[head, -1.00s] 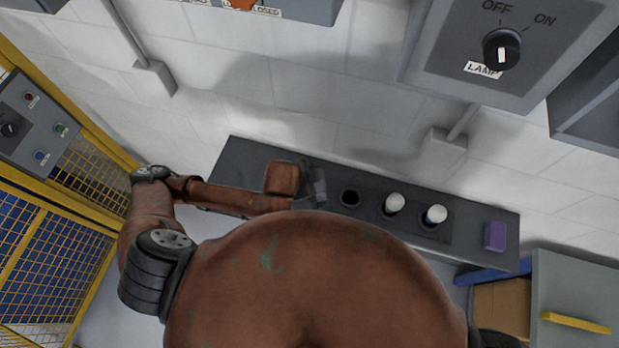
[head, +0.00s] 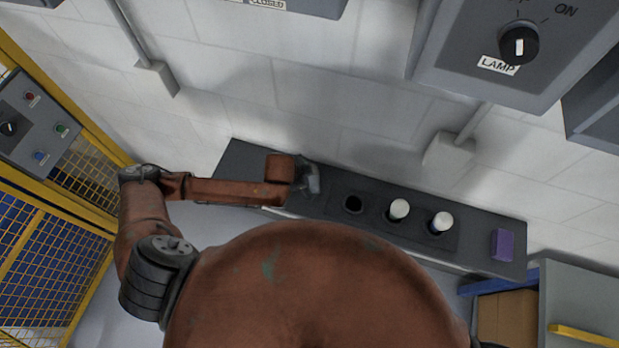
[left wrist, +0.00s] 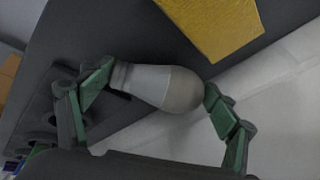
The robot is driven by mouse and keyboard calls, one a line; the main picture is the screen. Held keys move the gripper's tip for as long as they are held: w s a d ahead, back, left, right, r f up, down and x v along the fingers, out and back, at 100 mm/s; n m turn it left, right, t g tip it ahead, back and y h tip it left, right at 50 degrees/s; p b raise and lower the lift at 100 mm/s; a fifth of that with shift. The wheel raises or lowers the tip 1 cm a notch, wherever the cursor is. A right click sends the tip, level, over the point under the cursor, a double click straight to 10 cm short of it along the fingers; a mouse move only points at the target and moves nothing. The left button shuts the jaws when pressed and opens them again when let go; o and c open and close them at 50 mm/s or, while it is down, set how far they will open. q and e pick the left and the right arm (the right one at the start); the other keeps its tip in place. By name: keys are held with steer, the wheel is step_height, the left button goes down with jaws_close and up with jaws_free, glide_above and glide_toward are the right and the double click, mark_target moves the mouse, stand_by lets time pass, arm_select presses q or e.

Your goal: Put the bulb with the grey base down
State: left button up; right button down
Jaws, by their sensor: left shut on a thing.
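My left gripper (head: 310,182) is over the left part of the dark grey shelf (head: 236,160). In the left wrist view, its green-padded fingers (left wrist: 160,82) are shut on a bulb (left wrist: 172,86) with a grey base. The bulb lies crosswise, one finger at its base and the other at its rounded glass end. In the head view the held bulb is hidden. Two white bulbs (head: 399,209) (head: 442,221) stand in a holder (head: 374,221) right of the gripper, beside an empty hole (head: 353,204). My right gripper is not in view.
A purple block (head: 502,244) sits at the shelf's right end. A yellow flat thing (left wrist: 215,25) lies on the dark surface near the held bulb. The wall rises behind the shelf, with a lamp switch box (head: 500,60) above. A yellow mesh fence (head: 40,240) stands at left.

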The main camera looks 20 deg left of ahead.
arm_select(q)
steer(key=shift+f, duration=0.2)
steer(key=o, duration=1.2)
steer(key=shift+c, duration=0.2)
steer(key=shift+r, duration=0.15)
